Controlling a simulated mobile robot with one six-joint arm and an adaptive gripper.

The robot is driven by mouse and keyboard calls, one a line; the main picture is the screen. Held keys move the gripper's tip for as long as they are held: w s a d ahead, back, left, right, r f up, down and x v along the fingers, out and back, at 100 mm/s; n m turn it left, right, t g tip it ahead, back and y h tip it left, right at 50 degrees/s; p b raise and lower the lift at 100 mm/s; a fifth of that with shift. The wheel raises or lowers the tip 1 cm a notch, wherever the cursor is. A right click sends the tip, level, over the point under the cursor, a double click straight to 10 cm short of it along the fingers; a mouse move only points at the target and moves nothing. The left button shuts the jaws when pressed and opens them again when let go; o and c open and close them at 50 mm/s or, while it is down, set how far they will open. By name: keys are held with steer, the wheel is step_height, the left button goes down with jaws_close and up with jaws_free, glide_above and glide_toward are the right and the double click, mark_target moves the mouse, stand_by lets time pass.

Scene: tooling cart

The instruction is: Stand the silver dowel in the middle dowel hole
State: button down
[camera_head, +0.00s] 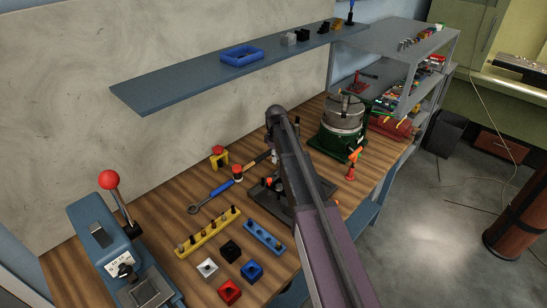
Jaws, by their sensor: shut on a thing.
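My gripper (277,185) is small and dark in this view, low over the dark plate (343,192) at the middle of the bench, partly behind my own arm. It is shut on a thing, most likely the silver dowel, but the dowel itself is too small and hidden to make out. A blue bar (263,237) with a row of dark spots that look like holes lies in front of the gripper. A yellow rack (208,233) with several small upright pegs lies left of it. I cannot tell which is the middle dowel hole.
Square blocks, white (207,268), black (230,251), blue (252,271) and red (229,291), lie at the front edge. A blue press (121,262) with a red knob stands left. A wrench (210,197) lies behind the rack. A green-based machine (341,128) stands at the back right.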

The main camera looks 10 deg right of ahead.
steer(key=shift+f, duration=0.15)
steer(key=shift+f+b, duration=2.25)
steer(key=shift+b, duration=0.1)
steer(key=shift+s+a+f, duration=0.1)
steer(key=shift+f, duration=0.05)
steer(key=shift+f+b, duration=0.85)
steer(key=shift+b, duration=0.2)
stand_by(2.2)
stand_by(0.3)
steer(key=c, duration=0.6)
jaws_free()
steer(key=o, duration=0.4)
